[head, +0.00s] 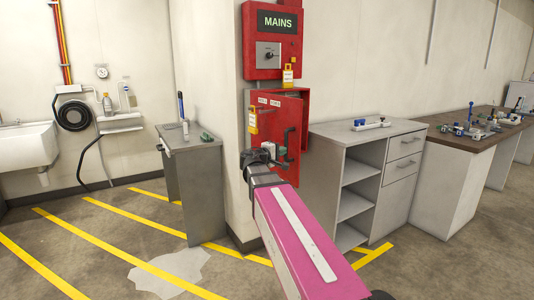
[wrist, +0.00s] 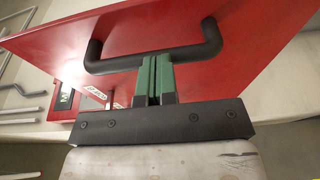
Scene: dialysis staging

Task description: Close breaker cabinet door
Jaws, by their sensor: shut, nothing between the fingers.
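The red breaker cabinet (head: 253,108) is on the wall pillar below the red MAINS box (head: 273,38). Its red door (head: 263,103) stands partly open, with a gap along its top showing the inside. The door has a black bar handle (head: 287,143), also large in the wrist view (wrist: 155,62). My gripper (head: 268,150) is at the door front, beside the handle. In the wrist view its green fingertips (wrist: 154,78) are together with nothing between them, close to the handle bar; I cannot tell whether they touch it. My arm hides the cabinet's lower part.
Yellow padlock tags hang at the cabinet's left (head: 252,121) and below the MAINS box (head: 288,75). A grey shelf unit (head: 345,150) stands close at right, and a grey cabinet (head: 195,190) at left. Striped floor at front left is open.

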